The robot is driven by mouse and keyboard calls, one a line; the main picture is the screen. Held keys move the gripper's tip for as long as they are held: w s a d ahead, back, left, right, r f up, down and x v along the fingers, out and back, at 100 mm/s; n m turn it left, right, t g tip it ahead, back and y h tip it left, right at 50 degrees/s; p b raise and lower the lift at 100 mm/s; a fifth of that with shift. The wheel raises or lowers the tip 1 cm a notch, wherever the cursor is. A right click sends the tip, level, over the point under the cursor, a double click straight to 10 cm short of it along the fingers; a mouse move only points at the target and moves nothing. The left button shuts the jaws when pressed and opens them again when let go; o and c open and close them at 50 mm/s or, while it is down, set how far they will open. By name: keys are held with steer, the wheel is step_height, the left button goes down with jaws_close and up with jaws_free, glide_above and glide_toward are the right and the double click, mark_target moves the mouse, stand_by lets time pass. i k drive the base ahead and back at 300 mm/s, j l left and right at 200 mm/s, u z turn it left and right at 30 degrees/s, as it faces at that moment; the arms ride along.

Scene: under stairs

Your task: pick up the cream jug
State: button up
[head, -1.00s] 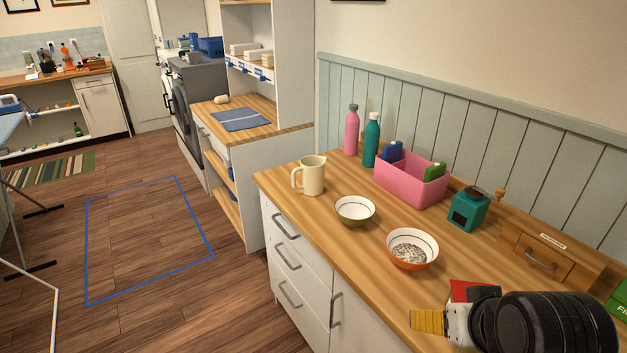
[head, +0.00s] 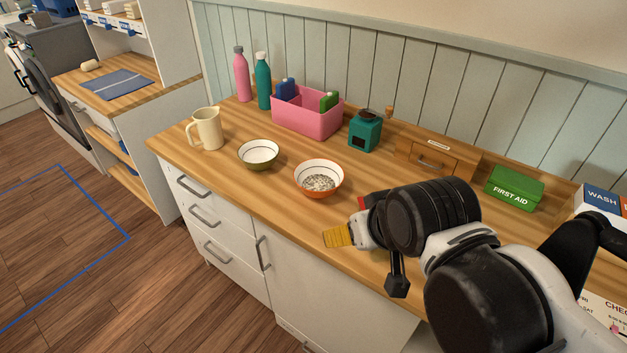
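The cream jug (head: 207,129) stands upright near the left end of the wooden counter, its handle to the left. It is clear of other things and fully in sight. My arm reaches in from the lower right. A dark part that looks like my gripper (head: 397,284) hangs at the counter's front edge, well to the right of the jug and not touching it. My arm links cover much of this end, so I cannot tell whether the fingers are open or shut.
A green bowl (head: 258,155) and an orange bowl (head: 319,179) with grainy contents stand between jug and arm. Behind are pink (head: 241,75) and teal (head: 262,82) bottles, a pink bin (head: 308,122) and a teal grinder (head: 364,133). A yellow-ended item (head: 338,237) lies by my arm.

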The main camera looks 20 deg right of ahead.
mark_target(206, 121)
steer(key=i+j+z, duration=0.3)
steer(key=j, duration=0.45)
steer(key=i+j+z, duration=0.15)
steer(key=i+j, duration=0.15)
steer(key=i+j+z, duration=0.15)
steer(key=j, duration=0.35)
steer(key=i+j+z, duration=0.15)
steer(key=j, duration=0.3)
steer(key=i+j+z, duration=0.15)
steer(key=j, duration=0.3)
steer(key=j+z, duration=0.15)
steer(key=j, duration=0.35)
steer(key=i, duration=0.1)
